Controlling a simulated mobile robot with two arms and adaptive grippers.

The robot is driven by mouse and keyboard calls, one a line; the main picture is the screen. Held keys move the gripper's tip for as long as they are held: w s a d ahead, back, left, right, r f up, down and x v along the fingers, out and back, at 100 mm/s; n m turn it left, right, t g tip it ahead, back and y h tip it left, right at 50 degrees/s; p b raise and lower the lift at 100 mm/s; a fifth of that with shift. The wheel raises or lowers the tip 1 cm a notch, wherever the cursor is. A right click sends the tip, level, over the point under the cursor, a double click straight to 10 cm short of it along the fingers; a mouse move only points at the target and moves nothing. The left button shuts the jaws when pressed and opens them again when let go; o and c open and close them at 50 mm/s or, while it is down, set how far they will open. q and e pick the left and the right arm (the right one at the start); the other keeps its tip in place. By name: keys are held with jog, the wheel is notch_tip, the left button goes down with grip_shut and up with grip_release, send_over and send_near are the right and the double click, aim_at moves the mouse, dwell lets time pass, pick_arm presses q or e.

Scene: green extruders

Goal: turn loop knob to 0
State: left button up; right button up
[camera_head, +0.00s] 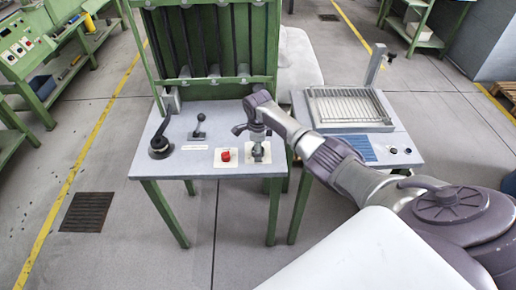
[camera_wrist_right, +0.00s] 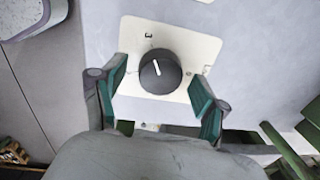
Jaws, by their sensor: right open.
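The knob (camera_wrist_right: 160,72) is round and black with a white pointer line. It sits on a cream plate (camera_wrist_right: 196,48) with small marks, one of them near the top by the pointer. The pointer aims up and slightly left in the right wrist view. My right gripper (camera_wrist_right: 161,95) is open, with one green-padded finger on each side of the knob, apart from it. In the head view my right gripper (camera_head: 258,148) hangs over the right plate on the table and mostly hides the knob. My left gripper is not in view.
A red button (camera_head: 226,155) on its own plate sits just left of my right gripper. A black lever (camera_head: 160,143) and a small joystick (camera_head: 198,127) stand further left on the grey table (camera_head: 160,172). A wire tray (camera_head: 345,105) lies on the right table.

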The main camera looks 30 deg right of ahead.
jog(key=c, duration=1.2)
jog(key=shift+o, duration=0.2)
